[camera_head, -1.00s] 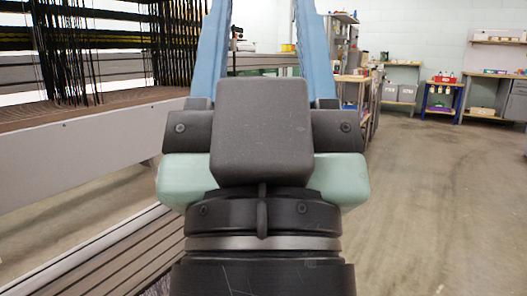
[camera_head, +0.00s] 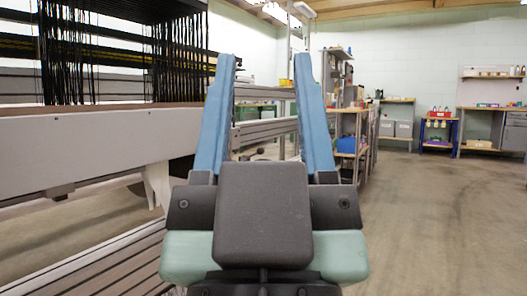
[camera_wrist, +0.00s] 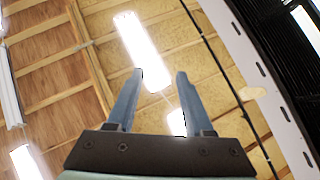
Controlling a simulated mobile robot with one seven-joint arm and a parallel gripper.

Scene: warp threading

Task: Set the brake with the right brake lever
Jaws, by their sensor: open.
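My gripper (camera_head: 265,60) stands upright in the middle of the head view, its two blue fingers apart with nothing between them. The wrist view also shows the gripper (camera_wrist: 159,75), open and empty against the ceiling. The loom (camera_head: 90,150), with a long grey beam and dark hanging threads, is at the left of the head view. A pale bracket-like part (camera_head: 157,186) hangs under the beam's right end, left of the gripper. I cannot make out the right brake lever for sure in either view. My gripper and wrist hide part of the scene behind them.
Slatted boards (camera_head: 95,262) run along the floor side of the loom at lower left. Shelving and a workbench (camera_head: 350,145) stand beyond the gripper, with more benches along the back wall. The concrete floor (camera_head: 440,220) at right is clear.

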